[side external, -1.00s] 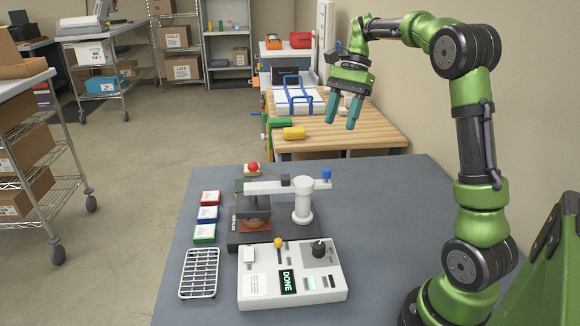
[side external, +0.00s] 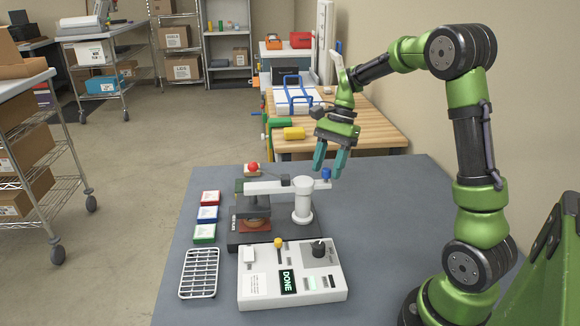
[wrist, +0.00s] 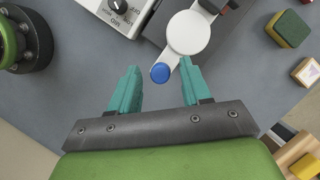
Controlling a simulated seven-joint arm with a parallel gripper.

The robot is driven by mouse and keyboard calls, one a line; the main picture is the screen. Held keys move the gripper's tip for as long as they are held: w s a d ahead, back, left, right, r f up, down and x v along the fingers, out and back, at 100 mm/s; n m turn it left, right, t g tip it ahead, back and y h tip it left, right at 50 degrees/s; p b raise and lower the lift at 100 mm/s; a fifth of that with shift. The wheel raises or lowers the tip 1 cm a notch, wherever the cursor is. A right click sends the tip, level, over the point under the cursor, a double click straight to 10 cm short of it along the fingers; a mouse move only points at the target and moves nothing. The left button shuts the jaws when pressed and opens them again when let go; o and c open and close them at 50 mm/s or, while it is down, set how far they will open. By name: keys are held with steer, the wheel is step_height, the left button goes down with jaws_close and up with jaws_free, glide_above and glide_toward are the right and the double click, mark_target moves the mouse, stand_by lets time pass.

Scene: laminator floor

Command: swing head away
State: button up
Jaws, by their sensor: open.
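The press's white swing arm (side external: 265,186) lies level on a white post (side external: 303,202). Its dark head (side external: 254,208) is over a reddish-brown piece (side external: 255,225) on the black base (side external: 232,240). A blue knob (side external: 326,174) stands at the arm's right end. My gripper (side external: 328,166) is open above this knob, pointing down. In the wrist view the blue knob (wrist: 160,73) shows between the two teal fingertips, apart from both. The side view does not settle how far the fingertips are above it.
A wire rack (side external: 199,273) and red, blue and green pads (side external: 207,214) are to the left. The mat's right side is clear.

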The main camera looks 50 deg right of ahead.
mark_target(288, 181)
jaws_close()
stand_by(0.3)
steer(key=a+m+t, duration=0.1)
steer(key=m, duration=0.1)
steer(key=s+a+m+t, duration=0.1)
steer(key=m, duration=0.2)
steer(key=s+a+m, duration=0.1)
steer(key=m, duration=0.1)
steer(key=shift+a+m+t+h, duration=0.3)
steer(key=shift+t+h, duration=0.1)
steer(key=a+m, duration=0.1)
steer(key=m+t+h, duration=0.1)
steer(key=m, duration=0.1)
steer(key=shift+a+m, duration=0.3)
steer(key=shift+a, duration=0.1)
steer(key=shift+w+a+m+t+h, duration=0.15)
steer(key=shift+a+m+h, duration=0.3)
steer(key=shift+m, duration=0.5)
steer(key=shift+w+a+m+t+h, duration=0.2)
steer(key=shift+a+m, duration=0.3)
steer(key=shift+m, duration=0.45)
steer(key=shift+s, duration=0.1)
jaws_free()
